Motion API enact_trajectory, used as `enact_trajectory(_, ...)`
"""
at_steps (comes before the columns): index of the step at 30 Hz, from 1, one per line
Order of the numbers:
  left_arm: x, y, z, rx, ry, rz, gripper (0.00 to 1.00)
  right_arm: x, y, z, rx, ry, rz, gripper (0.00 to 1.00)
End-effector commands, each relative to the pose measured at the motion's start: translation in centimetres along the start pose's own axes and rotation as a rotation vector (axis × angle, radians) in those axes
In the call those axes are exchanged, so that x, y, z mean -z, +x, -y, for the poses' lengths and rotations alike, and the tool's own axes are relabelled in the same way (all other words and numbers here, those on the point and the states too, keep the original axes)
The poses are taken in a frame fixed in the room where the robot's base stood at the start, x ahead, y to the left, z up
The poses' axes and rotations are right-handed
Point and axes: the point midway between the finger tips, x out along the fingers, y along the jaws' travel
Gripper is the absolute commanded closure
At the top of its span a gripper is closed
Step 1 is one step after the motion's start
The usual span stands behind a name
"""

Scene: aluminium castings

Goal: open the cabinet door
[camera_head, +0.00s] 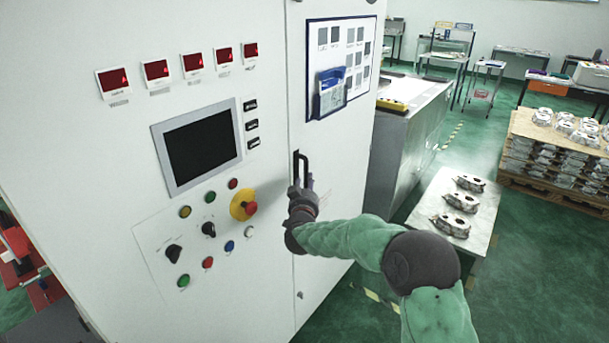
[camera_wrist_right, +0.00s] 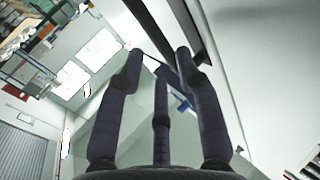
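The white cabinet door (camera_head: 335,165) stands upright to the right of the control panel and looks flush with the cabinet front (camera_head: 130,150). Its black handle (camera_head: 297,163) is by the door's left edge. My right gripper (camera_head: 303,188) is at the handle's lower part and hides some of it. In the wrist view the fingers of my right gripper (camera_wrist_right: 160,62) are spread, with the dark handle bar (camera_wrist_right: 203,42) close to the right fingertip. I cannot tell whether they touch. My left gripper is not in view.
The control panel has a screen (camera_head: 201,147), several buttons and a red emergency stop (camera_head: 250,208). A document holder (camera_head: 331,92) hangs on the door. To the right, a low table (camera_head: 425,240) holds castings, and a pallet (camera_head: 565,185) stands beyond. Green floor lies between.

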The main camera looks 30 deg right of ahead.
Motion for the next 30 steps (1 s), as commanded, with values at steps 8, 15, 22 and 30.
enact_trajectory(8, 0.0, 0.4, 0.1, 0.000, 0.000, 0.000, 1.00, -0.1, 4.5, 0.0, 0.000, 0.001, 0.000, 0.65)
enact_trajectory(15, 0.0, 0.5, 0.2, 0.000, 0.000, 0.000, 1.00, -0.1, 6.0, 0.0, 0.000, 0.000, 0.001, 0.65)
enact_trajectory(22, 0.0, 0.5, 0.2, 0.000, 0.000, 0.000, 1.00, 0.0, 6.2, 0.0, 0.000, 0.000, 0.001, 0.65)
enact_trajectory(30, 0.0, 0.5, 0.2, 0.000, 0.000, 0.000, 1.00, 0.0, 6.1, 0.0, 0.001, 0.000, 0.001, 1.00)
